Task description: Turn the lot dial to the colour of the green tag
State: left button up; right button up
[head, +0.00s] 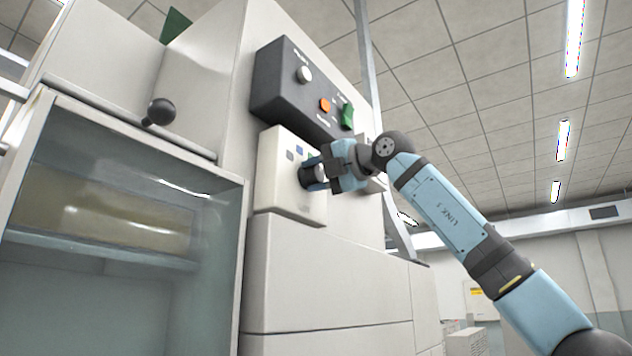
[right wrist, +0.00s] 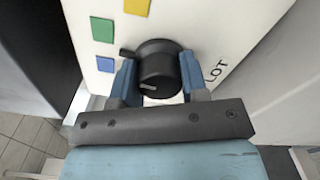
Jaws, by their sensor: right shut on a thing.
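The lot dial (right wrist: 158,68) is a black round knob on a white panel (right wrist: 215,30), with part of the word "LOT" beside it. Yellow (right wrist: 137,6), green (right wrist: 102,29) and blue (right wrist: 106,64) squares lie around it in the right wrist view. A dark tab at the dial's upper left points between the green and blue squares. A pale line shows on its face. My right gripper (head: 314,174) is shut on the dial, a blue finger on either side. A green piece (head: 174,25) stands at upper left in the head view; I cannot tell whether it is the tag. My left gripper is out of view.
A dark control box (head: 290,85) with a white button, an orange button (head: 325,105) and a green switch (head: 347,116) sits just above the dial panel. A glazed cabinet (head: 235,250) with a black ball knob (head: 160,112) above it stands at the left.

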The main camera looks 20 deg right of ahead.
jog(key=shift+m+b, duration=0.3)
jog(key=shift+m, duration=0.5)
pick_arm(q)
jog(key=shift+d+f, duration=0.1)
pick_arm(e)
jog(key=shift+m, duration=0.3)
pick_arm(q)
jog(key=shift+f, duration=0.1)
pick_arm(e)
jog(key=o, duration=0.9)
pick_arm(q)
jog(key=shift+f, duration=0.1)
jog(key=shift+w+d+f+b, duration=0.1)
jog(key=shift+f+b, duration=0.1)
jog(key=shift+b, duration=0.7)
pick_arm(e)
jog(key=v, duration=1.4)
jog(key=shift+w, duration=0.1)
